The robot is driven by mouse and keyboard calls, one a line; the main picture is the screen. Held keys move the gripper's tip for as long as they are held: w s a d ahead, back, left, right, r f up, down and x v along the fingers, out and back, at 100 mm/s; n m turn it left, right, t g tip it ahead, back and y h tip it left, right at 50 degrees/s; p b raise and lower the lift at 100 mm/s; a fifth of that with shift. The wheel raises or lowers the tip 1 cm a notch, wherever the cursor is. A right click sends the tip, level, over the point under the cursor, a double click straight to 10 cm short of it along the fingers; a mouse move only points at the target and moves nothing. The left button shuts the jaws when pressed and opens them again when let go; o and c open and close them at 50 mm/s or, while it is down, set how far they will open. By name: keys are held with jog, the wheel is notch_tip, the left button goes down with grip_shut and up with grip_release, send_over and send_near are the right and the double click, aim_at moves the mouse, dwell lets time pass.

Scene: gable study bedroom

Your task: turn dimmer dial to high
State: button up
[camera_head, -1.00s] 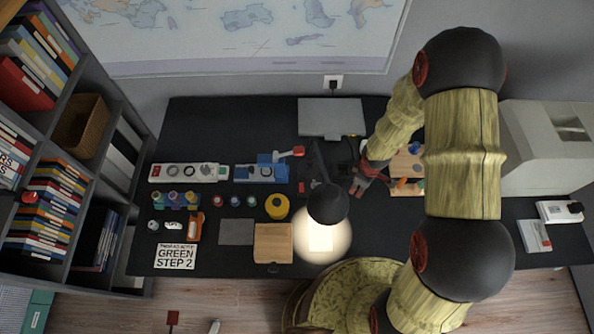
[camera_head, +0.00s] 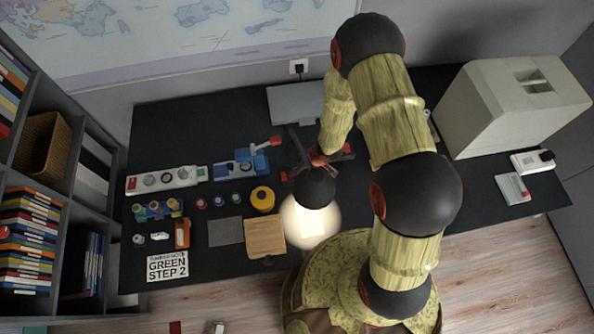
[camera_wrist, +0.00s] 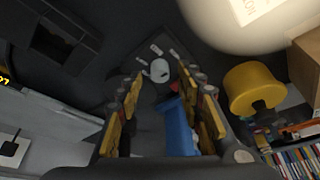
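A long white panel (camera_head: 165,179) with several round knobs and a red part lies at the desk's left. A small white box (camera_head: 525,165) with a black knob (camera_head: 547,155) is at the far right. I cannot tell which knob is the dimmer dial, and no setting is readable. My gripper (camera_head: 318,158) is above the middle of the desk, close behind the lamp head, and right of the panel. In the wrist view my gripper (camera_wrist: 165,108) has its yellow-padded fingers apart. A blue part (camera_wrist: 178,126) shows between them, apparently below; no held object is evident.
A lit desk lamp (camera_head: 314,188) stands close to my gripper. A blue device with a red handle (camera_head: 242,166), a yellow round object (camera_head: 262,198) and a wooden block (camera_head: 265,237) lie left of it. A big pale box (camera_head: 482,105) blocks the right.

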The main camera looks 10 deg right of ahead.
jog(key=shift+w+a+f, duration=0.1)
jog(key=shift+a+f, duration=0.1)
jog(key=shift+f, duration=0.4)
jog(key=c, duration=0.3)
grip_shut()
